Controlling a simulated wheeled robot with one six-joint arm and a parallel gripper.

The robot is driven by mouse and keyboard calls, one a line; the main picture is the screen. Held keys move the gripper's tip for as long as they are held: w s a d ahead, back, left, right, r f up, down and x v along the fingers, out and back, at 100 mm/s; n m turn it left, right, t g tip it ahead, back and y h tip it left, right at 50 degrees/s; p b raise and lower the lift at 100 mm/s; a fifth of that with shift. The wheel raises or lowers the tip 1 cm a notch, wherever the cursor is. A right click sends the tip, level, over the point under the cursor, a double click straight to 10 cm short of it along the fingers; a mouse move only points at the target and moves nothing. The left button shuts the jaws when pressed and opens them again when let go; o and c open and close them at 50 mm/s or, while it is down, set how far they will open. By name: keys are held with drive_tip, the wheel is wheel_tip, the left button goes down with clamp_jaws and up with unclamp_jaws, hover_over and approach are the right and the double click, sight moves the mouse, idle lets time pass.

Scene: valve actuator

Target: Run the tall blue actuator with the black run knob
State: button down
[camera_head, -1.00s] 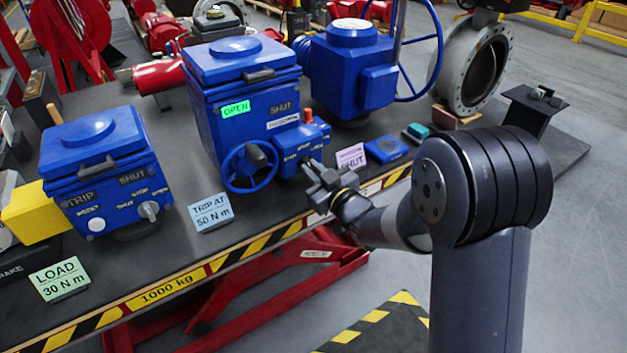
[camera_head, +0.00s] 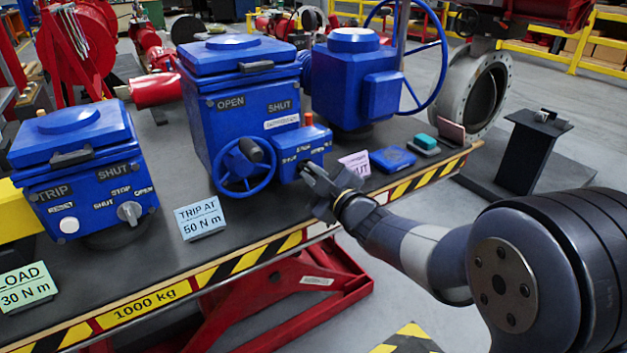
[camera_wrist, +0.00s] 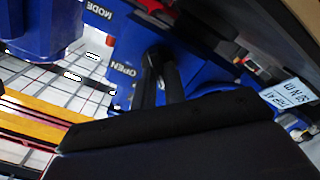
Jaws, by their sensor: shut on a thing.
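The tall blue actuator (camera_head: 240,100) stands mid-bench with its OPEN window (camera_head: 230,103) and SHUT window (camera_head: 279,107) both dark. A small control box (camera_head: 302,144) projects from its lower right, beside the blue handwheel (camera_head: 245,168). My gripper (camera_head: 309,172) is at the front of this box. In the wrist view its dark fingers (camera_wrist: 159,75) are shut on the black run knob, beside an OPEN label. The knob is mostly hidden by the fingers, so its exact angle cannot be told.
A shorter blue actuator (camera_head: 85,165) with a grey knob stands to the left. A blue gearbox (camera_head: 352,75) with a large handwheel stands to the right. The "TRIP AT 50 N m" card (camera_head: 201,217) and a pink card (camera_head: 355,165) stand close to my gripper.

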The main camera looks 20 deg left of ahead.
idle(0.4)
drive_tip(key=c, duration=1.5)
unclamp_jaws()
drive_tip(key=shift+o, duration=0.2)
drive_tip(key=v, duration=1)
drive_tip(key=shift+s+d, duration=0.2)
drive_tip(key=shift+d, duration=0.05)
